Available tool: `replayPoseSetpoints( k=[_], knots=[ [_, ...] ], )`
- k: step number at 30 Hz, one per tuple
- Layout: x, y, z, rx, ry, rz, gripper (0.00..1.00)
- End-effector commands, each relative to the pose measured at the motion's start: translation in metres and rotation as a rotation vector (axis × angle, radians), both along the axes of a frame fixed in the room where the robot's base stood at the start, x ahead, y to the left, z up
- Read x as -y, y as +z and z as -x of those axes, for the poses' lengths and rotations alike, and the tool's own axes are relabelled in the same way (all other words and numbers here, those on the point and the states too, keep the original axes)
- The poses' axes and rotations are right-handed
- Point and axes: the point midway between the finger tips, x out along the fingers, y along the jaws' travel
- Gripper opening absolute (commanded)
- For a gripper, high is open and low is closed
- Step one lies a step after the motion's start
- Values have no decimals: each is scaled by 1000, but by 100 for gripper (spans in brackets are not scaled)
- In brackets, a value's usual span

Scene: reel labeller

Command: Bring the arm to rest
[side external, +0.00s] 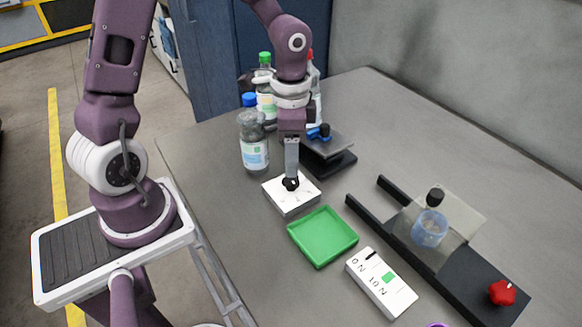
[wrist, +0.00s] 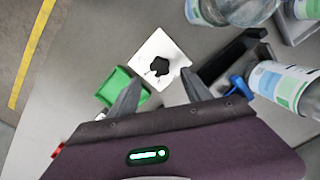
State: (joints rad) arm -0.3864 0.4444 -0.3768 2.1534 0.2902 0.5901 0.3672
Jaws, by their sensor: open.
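My gripper (side external: 291,178) points down over a white square block (side external: 304,197) with a black knob (side external: 290,184) on top. In the wrist view the two fingers of my gripper (wrist: 161,78) stand apart, with the black knob (wrist: 159,66) of the white block (wrist: 152,47) just beyond and between the tips. The jaws are open and nothing is held. Whether a finger touches the knob cannot be told.
A green tray (side external: 322,236) and a white panel (side external: 381,283) with a green square lie in front. A black-railed device with a red knob (side external: 502,292) and a clear blue cup (side external: 429,229) stands right. Bottles (side external: 254,152) and a dark stand (side external: 330,160) crowd behind.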

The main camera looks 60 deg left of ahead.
Motion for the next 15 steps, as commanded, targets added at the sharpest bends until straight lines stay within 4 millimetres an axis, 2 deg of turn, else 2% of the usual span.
replayPoseSetpoints(
  k=[3, 12, 14, 15],
  knots=[
    [0, 11, 0, 2, -1, 0, 57],
    [0, 14, 1, 4, 3, -4, 57],
    [0, 24, 5, 20, 21, -22, 57],
    [0, 37, 9, 44, 44, -42, 57]
  ],
)
